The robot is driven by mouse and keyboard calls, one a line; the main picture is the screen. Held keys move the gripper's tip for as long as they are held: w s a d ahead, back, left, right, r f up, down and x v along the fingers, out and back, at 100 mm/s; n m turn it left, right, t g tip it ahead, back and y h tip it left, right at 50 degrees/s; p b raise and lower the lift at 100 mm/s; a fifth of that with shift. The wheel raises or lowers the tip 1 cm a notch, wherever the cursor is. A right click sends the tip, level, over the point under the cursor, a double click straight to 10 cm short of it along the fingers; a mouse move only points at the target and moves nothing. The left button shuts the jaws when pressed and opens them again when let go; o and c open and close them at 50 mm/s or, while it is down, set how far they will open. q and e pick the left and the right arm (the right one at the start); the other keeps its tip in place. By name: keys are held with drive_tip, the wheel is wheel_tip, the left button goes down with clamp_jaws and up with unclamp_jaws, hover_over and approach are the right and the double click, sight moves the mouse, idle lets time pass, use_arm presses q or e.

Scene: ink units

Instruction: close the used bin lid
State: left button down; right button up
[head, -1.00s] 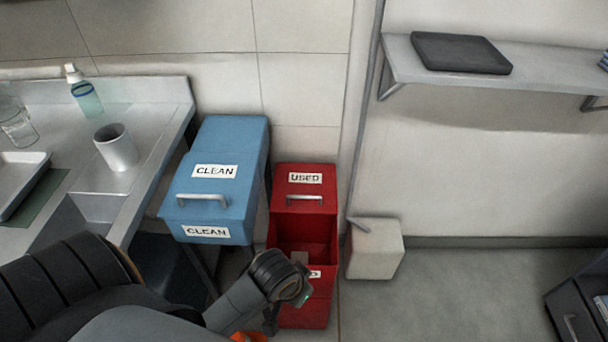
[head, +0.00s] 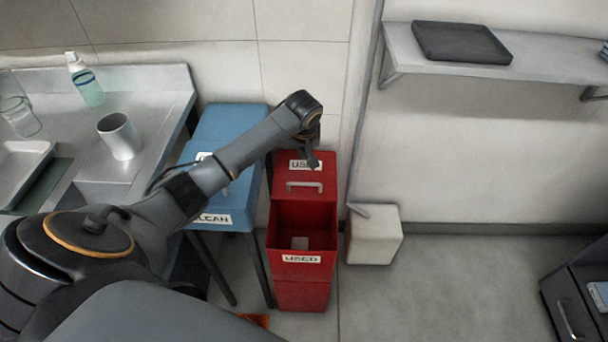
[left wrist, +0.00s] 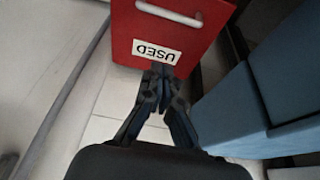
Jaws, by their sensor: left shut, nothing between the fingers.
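The red used bin (head: 303,287) stands right of the blue clean bin. The red lid (head: 318,200), with a grey handle and a USED label, lies back over the rear part. My left gripper (head: 313,162) is at the lid's rear edge, beside the label, pointing down. In the left wrist view my left gripper (left wrist: 161,72) is shut and empty, its tips near the USED label of the lid (left wrist: 190,48); contact cannot be told. My right gripper is not in view.
The blue clean bin (head: 240,122) stands close left, partly behind my left arm. A steel counter (head: 165,85) with a cup (head: 119,136) is further left. A pale box (head: 375,238) stands on the floor at right. A wall shelf (head: 540,75) is above free floor.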

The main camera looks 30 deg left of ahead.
use_arm(q)
drive_tip(key=b, duration=0.2)
hover_over(304, 188)
drive_tip(key=w+a, duration=0.2)
drive_tip(key=w, duration=0.1)
wheel_tip(304, 188, down, 9)
drive_tip(key=shift+w+r, duration=0.15)
drive_tip(key=shift+r, duration=0.05)
drive_tip(key=shift+d+f+p, duration=0.1)
drive_tip(key=shift+f+p, duration=0.15)
drive_tip(key=shift+p, duration=0.1)
drive_tip(key=s, duration=0.1)
drive_tip(key=s+d+p, duration=0.1)
drive_tip(key=shift+s+d+f, duration=0.15)
drive_tip(key=shift+s+d, duration=0.05)
drive_tip(key=shift+s, duration=0.15)
drive_tip(key=shift+s+d+f, duration=0.2)
drive_tip(key=shift+s, duration=0.1)
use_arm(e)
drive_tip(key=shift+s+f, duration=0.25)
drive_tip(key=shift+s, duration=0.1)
